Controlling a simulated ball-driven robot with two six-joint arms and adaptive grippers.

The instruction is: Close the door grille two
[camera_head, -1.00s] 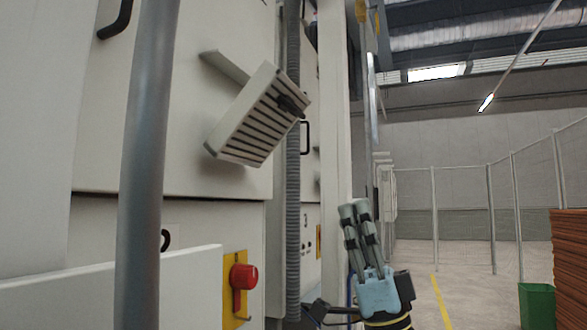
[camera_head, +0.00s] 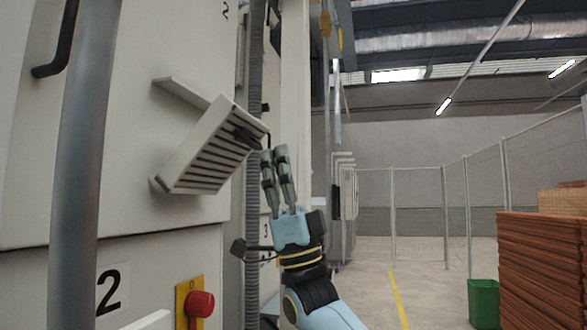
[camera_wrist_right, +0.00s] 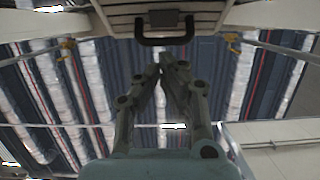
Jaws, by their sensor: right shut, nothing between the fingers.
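The door grille (camera_head: 208,150) is a slatted cream panel on the machine's front, swung out and tilted from its frame. A dark handle sits near its upper right edge. My right gripper (camera_head: 274,152) points up just right of the grille, its fingers close together and empty, with no clear contact visible. In the right wrist view, my right gripper (camera_wrist_right: 168,62) has its fingertips together below a black handle (camera_wrist_right: 165,38) on a pale panel. My left gripper is not in view.
A grey vertical pole (camera_head: 82,170) stands in front of the machine at left. A red knob (camera_head: 199,304) on a yellow plate and a number 2 label (camera_head: 110,291) are below the grille. A ribbed hose (camera_head: 254,200) runs behind the grille.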

